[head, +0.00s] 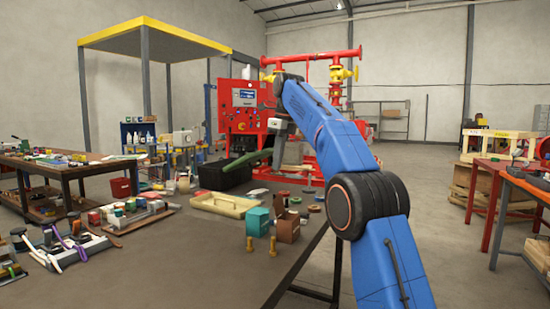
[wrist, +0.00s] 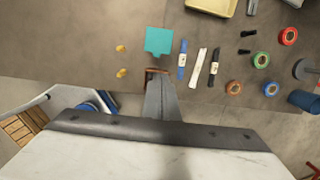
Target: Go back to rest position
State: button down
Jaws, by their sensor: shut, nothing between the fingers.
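My blue arm (head: 330,140) reaches up and forward over the dark workbench (head: 190,265) in the head view. My gripper (head: 278,163) hangs from its end, pointing down, above the bench. In the wrist view my gripper (wrist: 156,82) shows as a narrow grey shape with its fingers together and nothing held. Its tip overlaps a small brown box (wrist: 157,70) in that view; I cannot tell the exact height between them. The brown box (head: 288,228) stands on the bench in the head view, beside a teal box (head: 258,222).
Two brass bolts (head: 249,244) stand near the boxes. Coloured tape rolls (wrist: 287,36) and markers (wrist: 182,60) lie nearby. A cream tray (head: 225,204) and black bin (head: 225,172) are farther back. A red pump skid (head: 245,105) stands behind. Open floor (head: 430,190) lies right.

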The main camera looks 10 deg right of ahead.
jog(key=s+d+r+n+t, duration=0.15)
jog(key=s+d+n, duration=0.25)
jog(key=s+n, duration=0.55)
jog(key=s+d+f+n, duration=0.2)
jog(key=s+f, duration=0.1)
jog(key=s, duration=0.5)
jog(key=s+d+f+n, duration=0.2)
jog(key=s+f, duration=0.1)
jog(key=s, duration=0.5)
jog(key=s+d+f+n+t, duration=0.1)
jog(key=s+f+n, duration=0.5)
jog(key=s+f, duration=0.7)
jog(key=s+d+f+n+t+h, duration=0.1)
jog(key=s+d+f+n, duration=0.2)
jog(key=s+f, duration=1.1)
jog(key=f+n, duration=0.1)
jog(key=n, duration=0.1)
jog(key=shift+d+f+n, duration=0.25)
jog(key=shift+d+n, duration=0.1)
jog(key=shift+d, duration=0.05)
